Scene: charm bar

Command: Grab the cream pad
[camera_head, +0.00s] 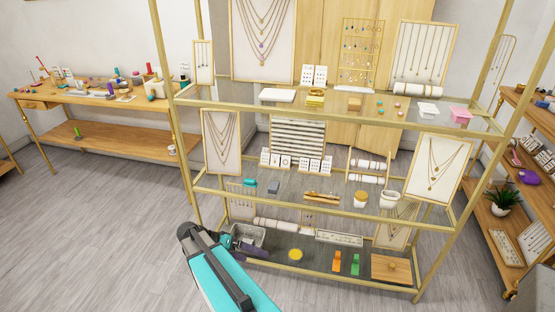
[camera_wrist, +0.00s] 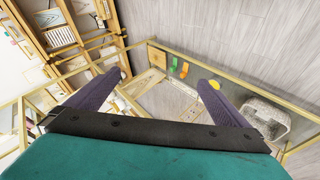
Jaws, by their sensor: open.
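A flat, pale cream-white pad (camera_head: 277,95) lies on the upper glass shelf of the gold-framed rack, near its left front edge in the head view. It looks like the cream pad; I cannot make it out in the wrist view. My gripper (camera_head: 245,243) is low at the rack's front left, beside the bottom shelf and well below the pad. In the wrist view my gripper (camera_wrist: 164,80) has its two purple fingers wide apart with nothing between them.
The gold rack (camera_head: 330,199) has several glass shelves with necklace displays. A grey basket (camera_wrist: 265,117) and a yellow round item (camera_head: 295,255) are near my gripper. The floor (camera_head: 90,230) at left is clear.

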